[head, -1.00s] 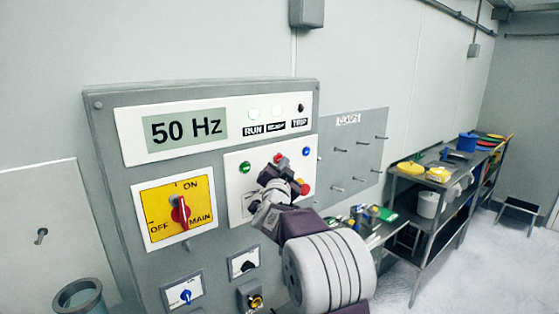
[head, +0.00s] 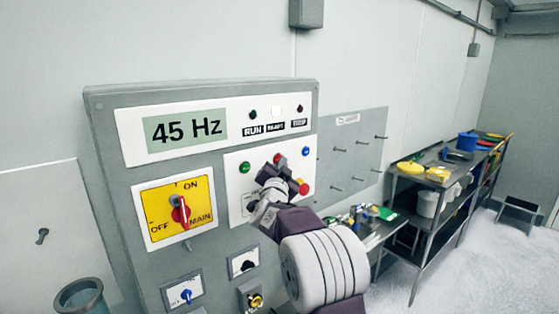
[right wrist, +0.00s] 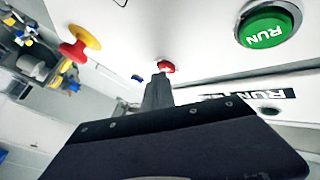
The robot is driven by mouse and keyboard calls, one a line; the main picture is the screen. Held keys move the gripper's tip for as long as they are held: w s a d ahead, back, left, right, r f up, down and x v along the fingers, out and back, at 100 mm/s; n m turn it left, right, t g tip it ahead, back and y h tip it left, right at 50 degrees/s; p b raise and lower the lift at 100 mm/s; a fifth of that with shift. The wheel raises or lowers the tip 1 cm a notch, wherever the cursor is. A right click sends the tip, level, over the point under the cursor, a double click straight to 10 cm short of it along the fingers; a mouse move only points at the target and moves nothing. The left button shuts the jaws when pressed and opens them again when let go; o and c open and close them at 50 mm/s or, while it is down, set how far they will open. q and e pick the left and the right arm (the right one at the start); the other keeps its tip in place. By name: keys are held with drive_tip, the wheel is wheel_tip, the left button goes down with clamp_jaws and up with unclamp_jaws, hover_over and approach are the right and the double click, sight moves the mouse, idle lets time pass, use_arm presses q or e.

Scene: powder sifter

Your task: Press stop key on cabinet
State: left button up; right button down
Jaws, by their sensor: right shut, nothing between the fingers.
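The grey cabinet (head: 110,130) stands in front of me with a white key panel (head: 233,180). A small red key (head: 278,155) sits at the top middle of that panel, and it also shows in the right wrist view (right wrist: 166,66). Its lettering is not readable, so I cannot confirm it is the stop key. My right gripper (head: 276,166) is shut and empty, its fingertips at the red key. In the right wrist view the fingertips (right wrist: 160,82) meet or nearly meet its lower edge; contact is not certain. The display (head: 186,130) reads 45 Hz. My left gripper is not in view.
Beside the red key are a green RUN key (head: 244,167), a blue key (head: 306,151) and a red mushroom knob on yellow (right wrist: 82,40). A yellow main switch (head: 172,210) is lower left. Shelves (head: 440,175) stand at the right.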

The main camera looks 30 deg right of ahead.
idle(0.4)
drive_tip(key=shift+s+b, duration=0.7)
drive_tip(key=s+b, duration=0.2)
drive_tip(key=s, duration=0.1)
drive_tip(key=s+b, duration=0.1)
drive_tip(key=s, duration=0.1)
drive_tip(key=shift+d, duration=0.25)
drive_tip(key=shift+w+f, duration=0.1)
idle(0.4)
